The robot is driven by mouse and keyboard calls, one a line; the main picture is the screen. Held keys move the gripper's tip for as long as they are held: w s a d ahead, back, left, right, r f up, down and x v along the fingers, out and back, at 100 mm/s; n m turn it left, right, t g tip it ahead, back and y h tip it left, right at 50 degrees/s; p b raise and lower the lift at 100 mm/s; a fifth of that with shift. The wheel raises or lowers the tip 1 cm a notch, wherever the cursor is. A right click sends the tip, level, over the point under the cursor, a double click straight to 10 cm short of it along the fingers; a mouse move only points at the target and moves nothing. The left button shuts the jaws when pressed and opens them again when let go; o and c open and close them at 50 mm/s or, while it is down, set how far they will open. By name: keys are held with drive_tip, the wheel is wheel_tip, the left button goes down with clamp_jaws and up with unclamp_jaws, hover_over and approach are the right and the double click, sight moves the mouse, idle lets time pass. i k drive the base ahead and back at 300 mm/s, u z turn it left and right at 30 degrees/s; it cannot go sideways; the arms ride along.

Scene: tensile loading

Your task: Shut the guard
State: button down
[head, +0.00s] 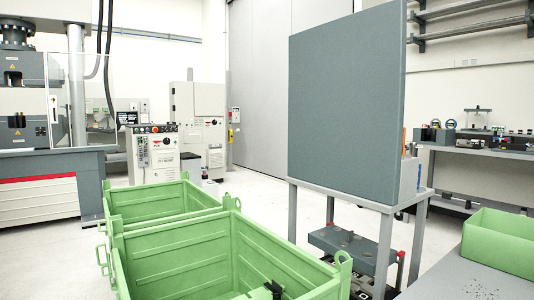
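The guard (58,98) is a clear panel with thin pale edges. It is at the left of the head view, on the front of the testing machine (15,72). One clear pane spans the machine's dark grips, and another seems to stand at an angle to its right. I cannot tell for certain how far open the guard is. The machine's grey base (50,185) with a red stripe is below it. My gripper is not in view.
A control console (155,152) stands right of the machine. A large grey panel (345,110) on a table and a green bin (500,240) are at right. Floor shows between crates and machine.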

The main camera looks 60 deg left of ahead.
sight(52, 107)
drive_tip(key=z, duration=0.05)
drive_tip(key=i, duration=6.2)
drive_tip(key=u, duration=3.4)
drive_tip(key=i, duration=3.2)
